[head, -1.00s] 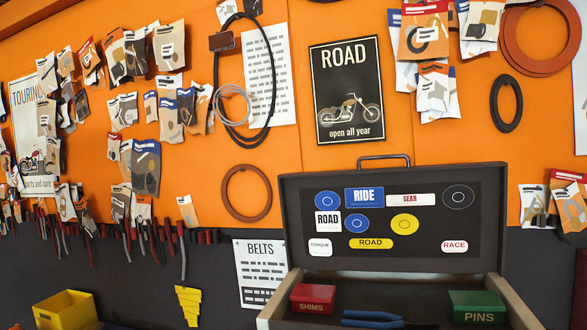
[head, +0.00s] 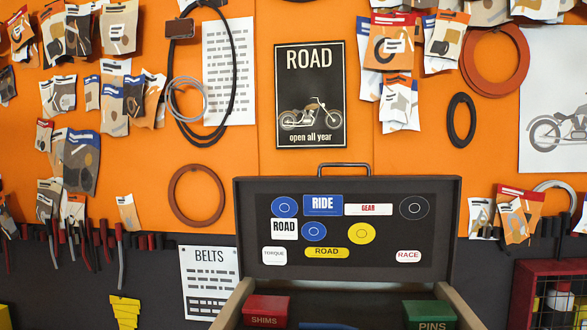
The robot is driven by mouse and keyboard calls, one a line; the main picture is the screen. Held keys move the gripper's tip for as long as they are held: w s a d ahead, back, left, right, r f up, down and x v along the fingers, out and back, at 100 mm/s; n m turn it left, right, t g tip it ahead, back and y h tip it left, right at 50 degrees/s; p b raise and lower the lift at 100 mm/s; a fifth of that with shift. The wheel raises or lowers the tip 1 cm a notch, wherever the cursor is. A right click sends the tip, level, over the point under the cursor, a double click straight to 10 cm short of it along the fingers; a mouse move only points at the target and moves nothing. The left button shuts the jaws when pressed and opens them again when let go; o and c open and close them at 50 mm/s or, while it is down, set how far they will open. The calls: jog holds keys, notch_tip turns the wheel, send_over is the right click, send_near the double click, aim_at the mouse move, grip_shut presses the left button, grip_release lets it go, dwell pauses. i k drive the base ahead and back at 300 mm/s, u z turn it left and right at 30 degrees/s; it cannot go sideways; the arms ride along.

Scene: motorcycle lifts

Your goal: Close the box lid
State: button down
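The box (head: 233,303) is at the bottom centre, cut off by the lower frame edge. Its dark lid (head: 347,264) stands open and upright at the back, with stickers on its inner face and a metal handle (head: 344,167) on its top edge. Inside the box are a red SHIMS container (head: 266,308), a green PINS container (head: 430,313) and part of a blue object (head: 327,326). My gripper is not in view, so its state and its distance from the lid do not show.
An orange wall with hanging packets, belts, rings and a ROAD poster (head: 310,95) is behind the box. A BELTS sheet (head: 209,283) hangs left of the lid. A red wire-fronted cabinet (head: 520,295) stands at the lower right.

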aim_at(368, 229)
jog(key=z, duration=0.05)
jog(key=i, duration=1.55)
